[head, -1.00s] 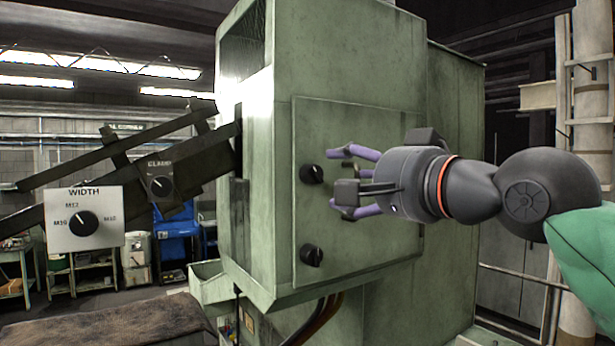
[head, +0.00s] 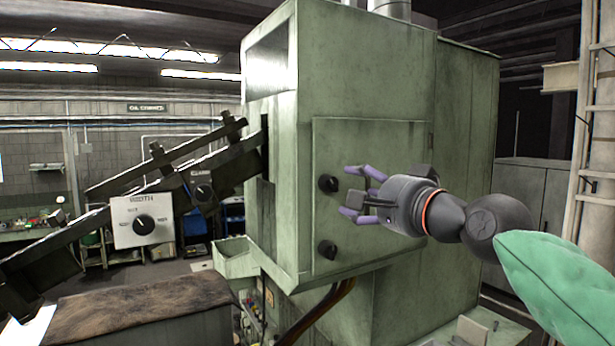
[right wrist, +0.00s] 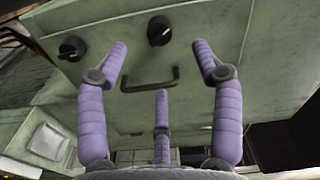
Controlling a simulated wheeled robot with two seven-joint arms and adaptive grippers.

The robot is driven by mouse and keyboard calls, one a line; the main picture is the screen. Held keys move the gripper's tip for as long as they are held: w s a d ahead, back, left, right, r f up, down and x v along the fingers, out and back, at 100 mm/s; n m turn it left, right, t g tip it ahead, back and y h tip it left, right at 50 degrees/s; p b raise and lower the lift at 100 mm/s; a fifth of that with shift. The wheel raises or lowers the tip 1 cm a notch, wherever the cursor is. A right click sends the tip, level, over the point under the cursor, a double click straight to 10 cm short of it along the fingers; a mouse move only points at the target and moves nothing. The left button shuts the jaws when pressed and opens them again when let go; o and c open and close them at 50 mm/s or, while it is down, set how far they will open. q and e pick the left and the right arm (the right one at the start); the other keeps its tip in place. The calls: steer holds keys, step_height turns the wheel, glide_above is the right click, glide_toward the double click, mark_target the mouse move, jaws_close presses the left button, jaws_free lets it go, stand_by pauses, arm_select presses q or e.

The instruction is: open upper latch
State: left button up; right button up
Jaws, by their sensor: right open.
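The green machine door (head: 375,140) carries two black knob latches. The upper latch (head: 328,184) sits above the lower latch (head: 326,249) near the door's left edge. My right gripper (head: 352,192) is open and empty, with purple fingers spread just right of the upper latch and pointing toward the door. In the right wrist view the upper latch (right wrist: 160,30) shows beyond the fingertips, between the two outer fingers (right wrist: 162,60). The lower latch (right wrist: 72,48) is left of them. A dark door handle (right wrist: 150,84) lies between the fingers in that view. My left gripper is out of view.
A sloped dark rail with a WIDTH dial panel (head: 130,235) and a second dial (head: 202,190) juts out left of the machine. A brown-topped bench (head: 140,305) stands at lower left. A grey cabinet (head: 525,185) stands behind at right.

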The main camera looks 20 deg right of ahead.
mark_target(334, 185)
steer(key=w, duration=0.2)
steer(key=w+p, duration=0.1)
steer(key=w, duration=0.5)
steer(key=shift+a, duration=0.4)
steer(key=shift+w+f+n+b, duration=0.15)
steer(key=shift+n+b, duration=0.2)
steer(key=shift+n, duration=0.25)
steer(key=shift+d+n+b, duration=0.1)
steer(key=shift+n+b, duration=0.2)
steer(key=shift+n, duration=0.3)
steer(key=n, duration=0.1)
steer(key=n+b, duration=0.1)
steer(key=n, duration=0.1)
steer(key=shift+s, duration=0.3)
steer(key=shift+w+n+b, duration=0.2)
steer(key=shift+n+b, duration=0.25)
steer(key=shift+n, duration=0.55)
steer(key=shift+s, duration=0.1)
